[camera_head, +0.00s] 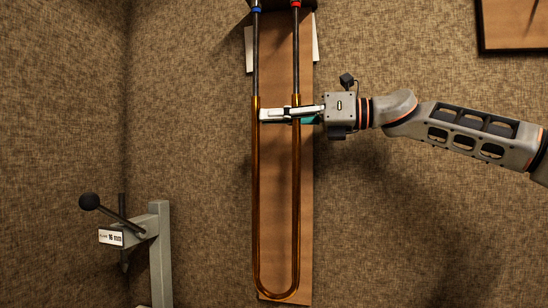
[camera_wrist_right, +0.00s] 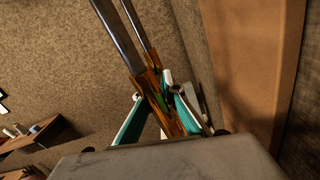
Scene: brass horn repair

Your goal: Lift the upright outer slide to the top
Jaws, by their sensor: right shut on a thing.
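The outer slide (camera_head: 256,200) is a long U-shaped brass tube standing upright, its bend at the bottom. Two dark grey inner tubes (camera_head: 256,60) come out of its open upper ends, one with a blue mark and one with a red mark at the top. My right gripper (camera_head: 280,114) comes in from the right and is shut on the slide just below its upper ends. Whether it grips a leg or a cross brace, I cannot tell. In the right wrist view the teal-sided fingers (camera_wrist_right: 162,103) close around the brass (camera_wrist_right: 177,122). My left gripper is not in view.
A brown board (camera_head: 276,150) stands behind the slide. A grey stand (camera_head: 160,245) with a black-knobbed lever and a "16 mm" label is at the lower left. A framed panel (camera_head: 515,25) is at the upper right.

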